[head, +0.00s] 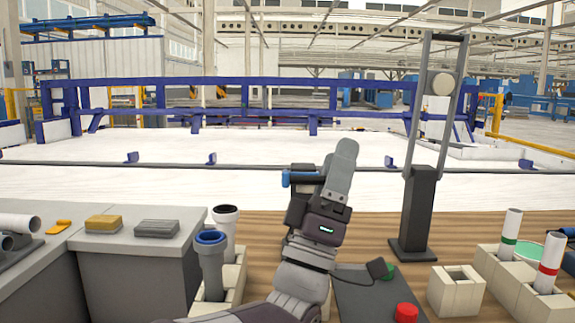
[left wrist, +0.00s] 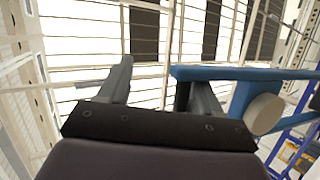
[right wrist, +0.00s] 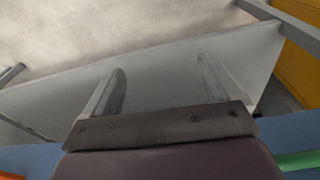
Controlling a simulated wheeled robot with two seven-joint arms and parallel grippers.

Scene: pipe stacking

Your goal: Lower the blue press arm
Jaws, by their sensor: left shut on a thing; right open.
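My left gripper (head: 338,170) stands raised in the middle of the head view, shut on the blue press arm (head: 300,179), of which only a short blue piece shows beside it. In the left wrist view the blue bar (left wrist: 245,73) runs from the right finger to the right, with a pale round knob (left wrist: 262,114) below it. The left finger stands apart from the visible bar. My right gripper (right wrist: 160,85) is open and empty in the right wrist view, in front of a grey panel. It is outside the head view.
A red button (head: 406,312) is at the front. Pipes stand in beige holders at left and right. Grey cabinets (head: 130,225) fill the left.

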